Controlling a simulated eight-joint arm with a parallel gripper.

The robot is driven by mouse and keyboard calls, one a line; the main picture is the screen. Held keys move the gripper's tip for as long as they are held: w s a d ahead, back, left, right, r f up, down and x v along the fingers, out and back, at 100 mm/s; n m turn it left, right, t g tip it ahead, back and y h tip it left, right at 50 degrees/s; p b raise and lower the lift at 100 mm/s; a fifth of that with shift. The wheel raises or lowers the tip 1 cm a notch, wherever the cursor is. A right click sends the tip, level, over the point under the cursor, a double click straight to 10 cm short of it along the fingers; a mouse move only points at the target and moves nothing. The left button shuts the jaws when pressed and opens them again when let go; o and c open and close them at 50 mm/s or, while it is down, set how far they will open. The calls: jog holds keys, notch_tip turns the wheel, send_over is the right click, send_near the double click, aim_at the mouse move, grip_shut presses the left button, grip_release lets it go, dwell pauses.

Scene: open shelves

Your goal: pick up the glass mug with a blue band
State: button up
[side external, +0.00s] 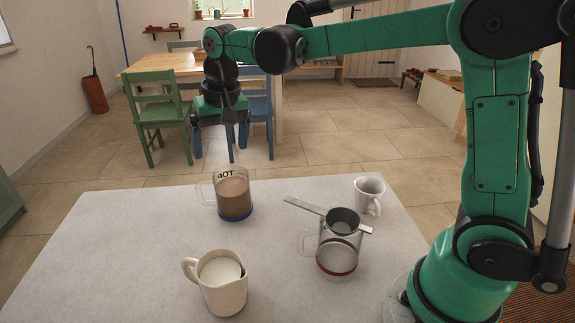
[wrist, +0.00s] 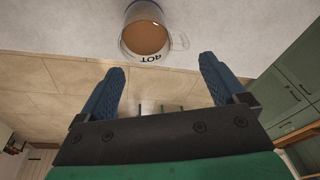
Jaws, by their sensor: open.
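The glass mug with a blue band (side external: 234,196) stands upright near the back edge of the white table. It holds a brown drink, has dark lettering near its rim, and its handle points left in the side view. In the wrist view the mug (wrist: 146,36) shows at the top, beyond the fingertips, with its handle to the right. My gripper (side external: 221,124) is above and behind the mug in the side view, apart from it. In the wrist view my gripper (wrist: 160,80) has its two blue fingers spread with nothing between them.
A glass mug with a red band (side external: 337,256) has a metal strainer (side external: 343,221) across its top. The left of the table (side external: 110,240) is clear.

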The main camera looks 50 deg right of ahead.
aim_at(224, 194)
jog(key=w+f, duration=0.1)
jog(key=f, duration=0.1)
jog(key=w+a+f+m+g, duration=0.1)
jog(key=w+f, duration=0.1)
jog(key=w+f+m+g, duration=0.1)
jog(key=w, duration=0.1)
jog(key=shift+a+f, duration=0.3)
jog(key=shift+f, duration=0.1)
jog(key=shift+w+f, duration=0.1)
jog(key=shift+f, duration=2.85)
grip_shut()
